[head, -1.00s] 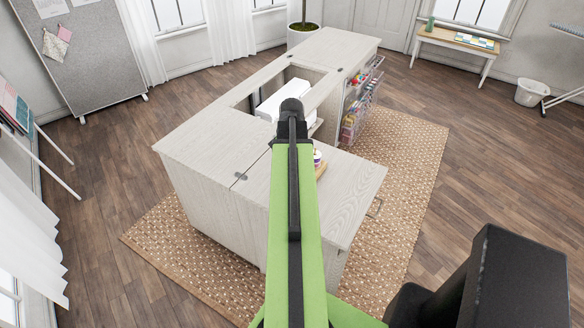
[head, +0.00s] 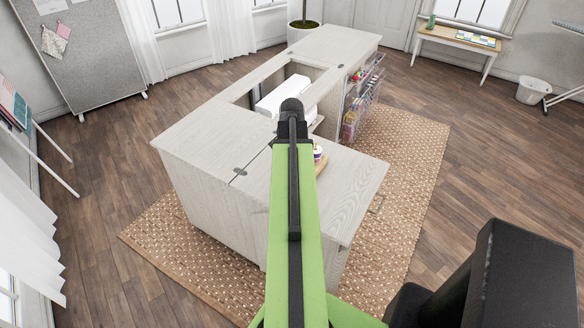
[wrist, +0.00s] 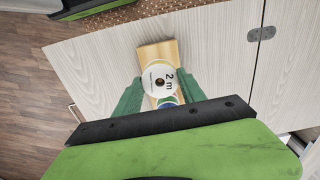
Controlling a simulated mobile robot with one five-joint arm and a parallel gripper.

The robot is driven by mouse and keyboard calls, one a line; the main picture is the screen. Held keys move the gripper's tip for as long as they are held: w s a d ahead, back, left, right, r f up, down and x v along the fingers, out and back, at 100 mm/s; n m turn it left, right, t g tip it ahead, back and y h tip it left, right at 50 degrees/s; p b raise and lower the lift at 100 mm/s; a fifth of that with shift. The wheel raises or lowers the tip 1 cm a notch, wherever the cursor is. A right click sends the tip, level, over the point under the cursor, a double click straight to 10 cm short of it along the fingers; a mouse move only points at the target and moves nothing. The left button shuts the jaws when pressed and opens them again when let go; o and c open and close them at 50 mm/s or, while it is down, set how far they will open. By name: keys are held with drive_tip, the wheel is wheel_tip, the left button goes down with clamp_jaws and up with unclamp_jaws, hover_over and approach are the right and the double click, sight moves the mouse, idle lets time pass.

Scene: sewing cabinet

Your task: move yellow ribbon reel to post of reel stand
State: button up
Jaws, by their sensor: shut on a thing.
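My gripper (wrist: 162,80) has its two green fingers on either side of a ribbon reel (wrist: 168,76) with a white "2 m" face and a centre hole. I take it as the yellow ribbon reel; its coloured side is hardly visible. It is over the wooden base of the reel stand (wrist: 152,52). A green and blue round thing shows partly below it. In the head view, the stand (head: 322,167) and a small white, purple and yellow stack show right of my arm; my fingertips are hidden. I cannot tell whether the post is in the hole.
The stand is on the pale wood top of the sewing cabinet (head: 215,135). A white machine (head: 285,93) sits in the cabinet's opening. A wire rack with colourful supplies (head: 352,122) hangs at its right side. A woven rug (head: 400,170) lies below. The cabinet's leaf is clear around the stand.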

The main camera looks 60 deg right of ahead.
drive_tip(key=o, duration=1.4)
wheel_tip(320, 180, up, 17)
drive_tip(key=p, duration=1.7)
drive_tip(key=shift+r, duration=0.2)
